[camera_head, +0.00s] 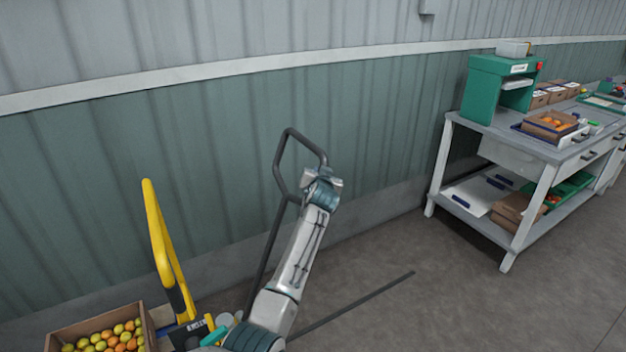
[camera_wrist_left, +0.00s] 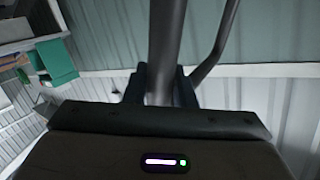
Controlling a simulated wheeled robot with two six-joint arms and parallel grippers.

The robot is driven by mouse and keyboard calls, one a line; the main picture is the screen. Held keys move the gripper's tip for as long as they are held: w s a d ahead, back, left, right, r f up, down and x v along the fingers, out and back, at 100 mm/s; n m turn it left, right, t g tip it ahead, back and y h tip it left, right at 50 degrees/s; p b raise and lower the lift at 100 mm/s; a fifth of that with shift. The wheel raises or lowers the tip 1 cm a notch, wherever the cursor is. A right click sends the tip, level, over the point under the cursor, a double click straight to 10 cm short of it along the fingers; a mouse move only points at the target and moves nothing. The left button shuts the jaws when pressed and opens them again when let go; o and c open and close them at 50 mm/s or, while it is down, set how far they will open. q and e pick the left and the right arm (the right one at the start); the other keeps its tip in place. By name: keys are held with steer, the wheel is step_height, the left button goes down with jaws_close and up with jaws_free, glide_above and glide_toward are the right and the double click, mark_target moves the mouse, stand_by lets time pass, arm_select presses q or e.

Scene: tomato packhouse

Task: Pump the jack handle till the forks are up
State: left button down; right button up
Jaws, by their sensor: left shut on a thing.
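The jack handle (camera_head: 276,165) is a dark grey bar that ends in a closed loop, standing tilted in front of the green wall in the head view. My left gripper (camera_head: 316,172) is at the right side of the loop, and my arm hides part of the handle's shaft. In the left wrist view my left gripper (camera_wrist_left: 161,88) is shut on the dark tube of the handle (camera_wrist_left: 166,40), with another tube of the loop to the right. The jack's body and forks cannot be made out; my arm covers the area below. My right gripper is not in view.
A yellow upright frame (camera_head: 158,235) stands left of the handle, beside a cardboard box (camera_head: 146,322) of tomatoes. A thin dark strip (camera_head: 360,301) lies low on the floor at right. A grey workbench (camera_head: 470,134) stands farther right. The floor between is open.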

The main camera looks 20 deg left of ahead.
arm_select(q)
steer(key=shift+f, duration=0.1)
steer(key=c, duration=1.3)
jaws_free()
steer(key=shift+o, duration=0.2)
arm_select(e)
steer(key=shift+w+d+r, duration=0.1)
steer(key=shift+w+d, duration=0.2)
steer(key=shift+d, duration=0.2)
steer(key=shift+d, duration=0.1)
